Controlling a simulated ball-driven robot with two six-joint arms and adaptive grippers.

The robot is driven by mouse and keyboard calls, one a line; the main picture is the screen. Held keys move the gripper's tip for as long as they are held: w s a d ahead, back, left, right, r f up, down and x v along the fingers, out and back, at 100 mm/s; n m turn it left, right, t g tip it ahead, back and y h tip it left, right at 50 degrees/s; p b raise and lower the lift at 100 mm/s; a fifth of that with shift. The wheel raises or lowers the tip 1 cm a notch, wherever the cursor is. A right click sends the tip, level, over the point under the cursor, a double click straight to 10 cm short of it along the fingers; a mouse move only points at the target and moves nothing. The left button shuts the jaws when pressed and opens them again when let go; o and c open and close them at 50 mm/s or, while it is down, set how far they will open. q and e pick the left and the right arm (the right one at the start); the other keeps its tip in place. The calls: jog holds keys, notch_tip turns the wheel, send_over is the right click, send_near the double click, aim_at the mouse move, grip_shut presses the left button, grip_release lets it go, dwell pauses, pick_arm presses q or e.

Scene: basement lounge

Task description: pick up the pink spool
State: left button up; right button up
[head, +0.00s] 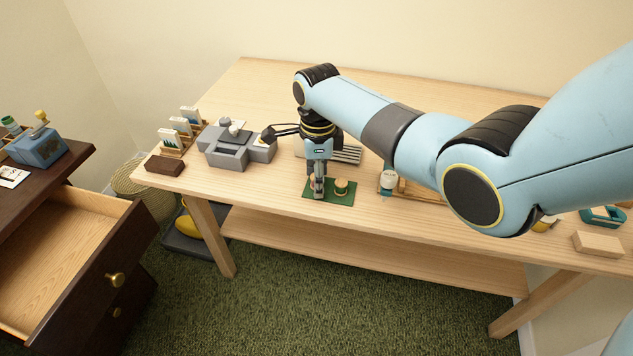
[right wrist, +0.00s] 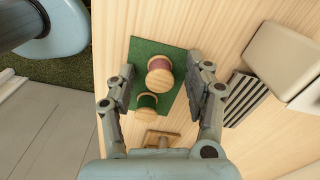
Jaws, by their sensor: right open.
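The pink spool (right wrist: 160,76), with wooden ends and dull pink thread, stands on a green mat (right wrist: 141,52) in the right wrist view. A second spool (right wrist: 147,103) with dark green thread is close beside it on the same mat. My right gripper (right wrist: 161,84) is open, its fingers on either side of the pink spool with gaps showing; contact is not visible. In the head view my right gripper (head: 318,192) points down over the left part of the mat (head: 345,198) and hides most of the pink spool. The other spool (head: 341,187) stands just right of it. My left gripper is not in view.
A grey machine-like block (head: 228,150) and a card rack (head: 180,132) stand left on the table. A slotted grey rack (head: 348,154) lies behind the mat. A white-and-green item (head: 388,180) stands right of it. An open drawer (head: 70,255) juts out at left.

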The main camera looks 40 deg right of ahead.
jog(key=c, duration=0.9)
